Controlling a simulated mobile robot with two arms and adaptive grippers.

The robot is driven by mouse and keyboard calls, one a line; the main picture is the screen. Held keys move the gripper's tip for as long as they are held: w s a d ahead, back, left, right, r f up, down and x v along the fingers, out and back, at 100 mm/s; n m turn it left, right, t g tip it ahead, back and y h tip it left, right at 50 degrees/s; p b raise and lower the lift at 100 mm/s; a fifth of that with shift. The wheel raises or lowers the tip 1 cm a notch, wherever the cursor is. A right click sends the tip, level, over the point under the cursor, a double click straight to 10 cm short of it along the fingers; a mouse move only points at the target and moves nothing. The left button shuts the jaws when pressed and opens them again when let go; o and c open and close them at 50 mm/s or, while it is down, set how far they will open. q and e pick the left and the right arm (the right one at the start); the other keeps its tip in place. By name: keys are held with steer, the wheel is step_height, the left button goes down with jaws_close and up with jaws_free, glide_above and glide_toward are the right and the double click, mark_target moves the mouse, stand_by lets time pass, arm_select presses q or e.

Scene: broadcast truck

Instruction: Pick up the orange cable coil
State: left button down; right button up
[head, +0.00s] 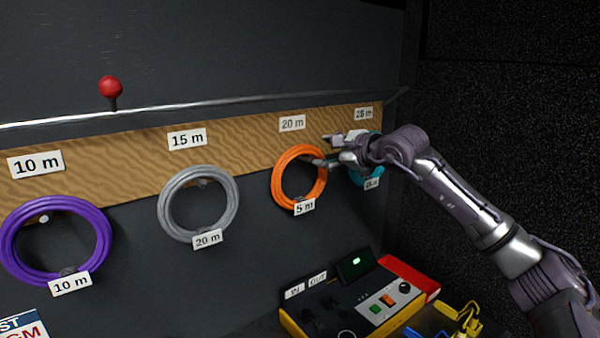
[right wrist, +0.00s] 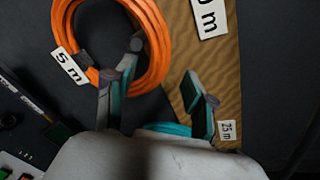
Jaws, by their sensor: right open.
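The orange cable coil (head: 277,190) hangs on the wall board below a "20 m" label and carries a "5 m" tag. It also shows in the right wrist view (right wrist: 66,22), at the upper left. My right gripper (head: 322,149) is open and empty at the coil's right side. In the right wrist view, one fingertip of my right gripper (right wrist: 165,70) overlaps the coil's opening and the other lies outside the coil, over the wood strip. The coil's right strand runs between them in the picture; I cannot tell whether they touch it. My left gripper is not in view.
A teal coil (head: 377,172) hangs just right, partly behind my right gripper. A grey coil (head: 164,208) and a purple coil (head: 103,245) hang to the left. Below stands a control box (head: 350,300) with buttons, beside yellow parts (head: 465,317). A red knob (head: 110,87) sits above the rail.

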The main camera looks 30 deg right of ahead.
mark_target(316, 150)
steer(key=shift+w+a+p, duration=0.1)
steer(key=shift+w+p, duration=0.25)
steer(key=shift+w, duration=0.35)
steer(key=p+x, duration=0.1)
steer(key=x, duration=0.3)
steer(key=shift+w+f, duration=0.2)
steer(key=shift+s, duration=0.1)
steer(key=shift+c, duration=0.7)
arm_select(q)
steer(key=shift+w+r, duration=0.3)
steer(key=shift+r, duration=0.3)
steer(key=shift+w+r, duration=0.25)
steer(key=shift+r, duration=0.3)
arm_select(e)
jaws_close()
steer(key=shift+r, duration=0.15)
